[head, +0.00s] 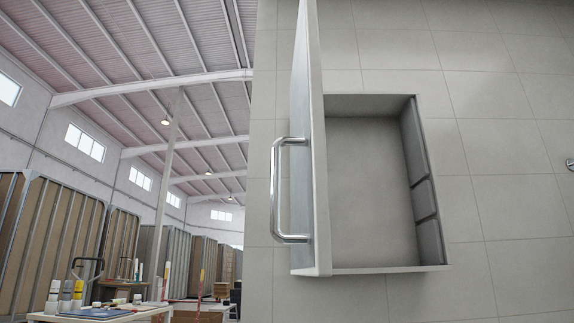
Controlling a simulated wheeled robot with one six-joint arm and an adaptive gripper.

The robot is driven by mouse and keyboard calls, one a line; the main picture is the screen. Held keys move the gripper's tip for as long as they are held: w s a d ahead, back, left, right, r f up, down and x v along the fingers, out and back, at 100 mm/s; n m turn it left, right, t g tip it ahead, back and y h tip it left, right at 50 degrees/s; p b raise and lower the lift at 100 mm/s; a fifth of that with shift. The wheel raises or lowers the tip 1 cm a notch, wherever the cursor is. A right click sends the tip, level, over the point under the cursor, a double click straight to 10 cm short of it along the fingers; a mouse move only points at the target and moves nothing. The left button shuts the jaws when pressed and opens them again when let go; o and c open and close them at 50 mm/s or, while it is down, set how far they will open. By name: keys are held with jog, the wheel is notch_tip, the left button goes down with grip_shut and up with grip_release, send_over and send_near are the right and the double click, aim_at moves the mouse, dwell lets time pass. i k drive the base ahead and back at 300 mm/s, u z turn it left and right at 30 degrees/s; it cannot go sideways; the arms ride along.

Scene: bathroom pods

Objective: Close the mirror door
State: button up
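The mirror door (309,150) stands open in the head view, swung out from the wall and seen nearly edge-on. A chrome bar handle (277,190) is fixed to its left face. To the right of the door is the open recess (370,180) of the cabinet, set in the tiled wall. The recess looks empty, with grey panels along its right inner side (425,190). The door's left face is seen only at a steep angle. My gripper is not in view.
Grey tiled wall (500,120) surrounds the recess, with a small metal fitting (570,164) at the right edge. At left, beyond the wall's edge, is a large hall with a cluttered table (120,314) and tall panel racks (50,235).

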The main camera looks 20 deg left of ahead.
aim_at(310, 238)
jog(key=u, duration=0.55)
jog(key=k, duration=1.2)
jog(key=u, duration=0.75)
jog(key=i, duration=1.4)
jog(key=z, duration=0.85)
